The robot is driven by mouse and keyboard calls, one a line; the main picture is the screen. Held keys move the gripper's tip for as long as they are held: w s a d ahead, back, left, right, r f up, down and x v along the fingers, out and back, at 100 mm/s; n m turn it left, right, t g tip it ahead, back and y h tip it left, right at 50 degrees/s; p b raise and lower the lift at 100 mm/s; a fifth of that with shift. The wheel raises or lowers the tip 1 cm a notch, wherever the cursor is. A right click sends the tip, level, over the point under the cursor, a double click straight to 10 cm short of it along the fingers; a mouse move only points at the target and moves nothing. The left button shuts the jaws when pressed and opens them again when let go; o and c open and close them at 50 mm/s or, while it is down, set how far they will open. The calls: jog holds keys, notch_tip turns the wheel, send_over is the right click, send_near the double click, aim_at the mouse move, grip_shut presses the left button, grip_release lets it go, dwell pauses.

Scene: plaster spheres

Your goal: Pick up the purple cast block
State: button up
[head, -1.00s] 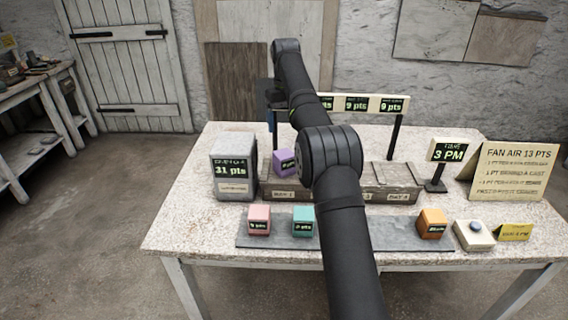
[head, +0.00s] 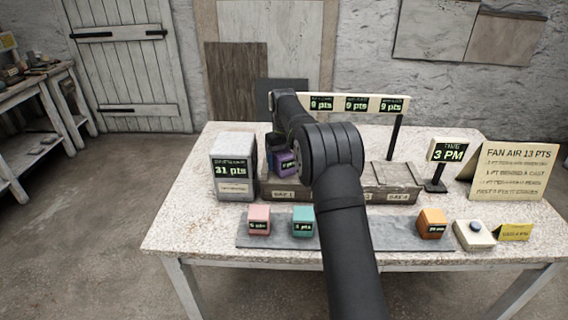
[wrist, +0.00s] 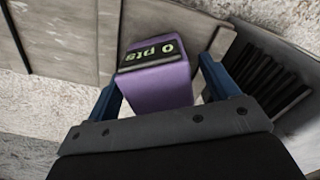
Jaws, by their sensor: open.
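The purple cast block (head: 287,164) sits in the left bay of the wooden crate (head: 340,194), close to the arm in the head view. In the wrist view the purple block (wrist: 160,85) shows its dark label reading "0 pts". My gripper (wrist: 162,78) is open, with one blue finger on each side of the block. I cannot tell whether the fingers touch it. In the head view my gripper is partly hidden by the arm and block.
A grey box (head: 233,167) reading "31 pts" stands left of the crate. A pink block (head: 259,220), a teal block (head: 303,221) and an orange block (head: 432,223) stand on a grey slab in front. A sign bar (head: 360,104) on posts rises behind the crate.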

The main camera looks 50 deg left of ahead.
jog(key=shift+f, duration=0.55)
jog(key=c, duration=1.4)
jog(key=shift+o, duration=0.2)
jog(key=shift+r, duration=0.1)
